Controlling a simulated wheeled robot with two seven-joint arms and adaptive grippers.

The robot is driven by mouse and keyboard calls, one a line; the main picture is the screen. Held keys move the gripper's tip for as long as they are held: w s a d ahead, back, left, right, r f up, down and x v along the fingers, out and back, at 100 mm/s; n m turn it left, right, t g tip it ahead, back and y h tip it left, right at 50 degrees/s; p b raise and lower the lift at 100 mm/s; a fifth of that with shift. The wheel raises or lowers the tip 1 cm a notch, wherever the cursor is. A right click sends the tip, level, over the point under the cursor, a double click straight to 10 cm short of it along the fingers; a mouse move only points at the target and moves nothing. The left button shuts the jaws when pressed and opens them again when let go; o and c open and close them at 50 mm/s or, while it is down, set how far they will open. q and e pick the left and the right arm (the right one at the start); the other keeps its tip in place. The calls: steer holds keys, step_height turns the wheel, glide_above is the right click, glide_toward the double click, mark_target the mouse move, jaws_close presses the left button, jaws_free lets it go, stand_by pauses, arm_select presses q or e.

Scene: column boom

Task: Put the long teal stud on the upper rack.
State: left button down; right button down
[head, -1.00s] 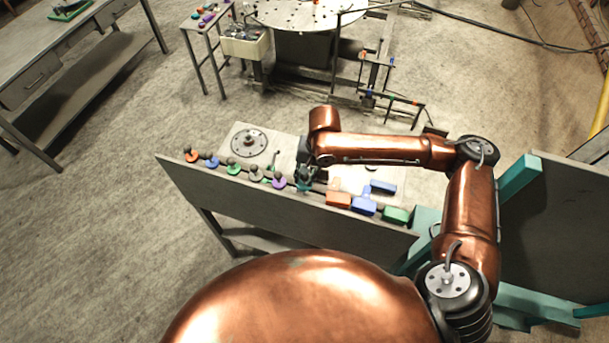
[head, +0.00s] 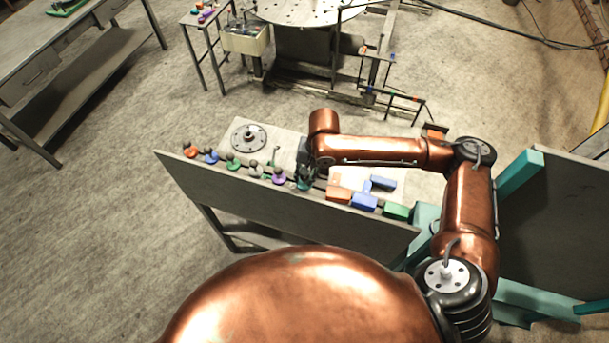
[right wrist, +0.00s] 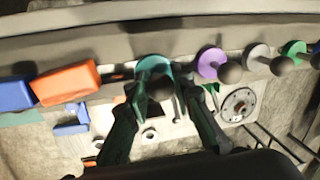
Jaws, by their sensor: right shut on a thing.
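The teal stud (right wrist: 154,68) shows in the right wrist view as a teal disc with a dark round knob, in line with the other studs along the grey panel. My right gripper (right wrist: 160,95) is shut on it, with one finger on each side of the knob. In the head view the teal stud (head: 304,184) is small and partly hidden under my right gripper (head: 305,176). I cannot tell whether it is clear of its seat. Two narrow rails, an upper rack (head: 376,54) and a lower one (head: 392,94), stand at the back. My left gripper is out of view.
Purple (head: 278,179), grey, green, blue and orange studs line the panel (head: 250,203) to the left. Orange (head: 338,195), blue (head: 364,202) and green (head: 397,211) blocks sit to the right. A flanged disc (head: 249,137) lies behind. Open floor separates this bench from the rails.

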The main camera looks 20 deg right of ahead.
steer(key=shift+f, duration=0.25)
steer(key=shift+f, duration=0.75)
steer(key=c, duration=2)
jaws_free()
steer(key=shift+o, duration=0.2)
